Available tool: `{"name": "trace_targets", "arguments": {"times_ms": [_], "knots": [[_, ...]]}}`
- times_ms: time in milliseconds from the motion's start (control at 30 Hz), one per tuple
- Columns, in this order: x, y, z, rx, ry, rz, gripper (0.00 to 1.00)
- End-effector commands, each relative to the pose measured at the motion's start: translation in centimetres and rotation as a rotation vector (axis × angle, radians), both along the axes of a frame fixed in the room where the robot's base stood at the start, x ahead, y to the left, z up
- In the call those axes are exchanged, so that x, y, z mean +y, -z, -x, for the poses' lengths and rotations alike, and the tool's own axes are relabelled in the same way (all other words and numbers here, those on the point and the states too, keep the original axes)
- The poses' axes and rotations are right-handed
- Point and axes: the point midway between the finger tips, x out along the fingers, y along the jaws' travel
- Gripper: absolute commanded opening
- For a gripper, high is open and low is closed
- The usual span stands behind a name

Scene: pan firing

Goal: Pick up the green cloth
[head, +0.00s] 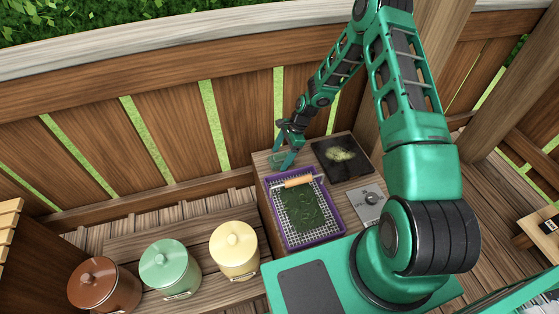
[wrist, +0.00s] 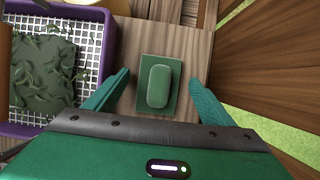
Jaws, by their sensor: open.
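In the wrist view, the green cloth (wrist: 158,86) shows as a rounded, folded green pad lying on a flat green rectangle (wrist: 146,62) on the wooden table. My gripper (wrist: 160,76) is open, with one finger on each side of the pad and a gap to both. Nothing is held.
A purple-rimmed mesh tray (head: 274,222) with green leaves and a wooden-handled tool (head: 298,181) stands close by. A black square tray (head: 323,147) and a grey device (head: 366,200) are to the right. Brown, green and yellow lidded pots (head: 234,252) stand left. A wooden fence (head: 160,128) rises behind.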

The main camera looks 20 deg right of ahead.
Motion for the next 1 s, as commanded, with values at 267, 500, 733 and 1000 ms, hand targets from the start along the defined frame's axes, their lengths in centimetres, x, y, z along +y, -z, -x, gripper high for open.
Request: {"name": "trace_targets", "arguments": {"times_ms": [267,500,733,1000], "knots": [[0.0,0.0,0.0,0.000,0.000,0.000,0.31],[0.0,-0.1,0.0,0.000,0.000,0.000,0.31],[-0.1,-1.5,-0.1,-0.002,0.001,0.000,0.31],[2.1,-5.7,1.5,0.000,-0.004,0.000,0.31]]}}
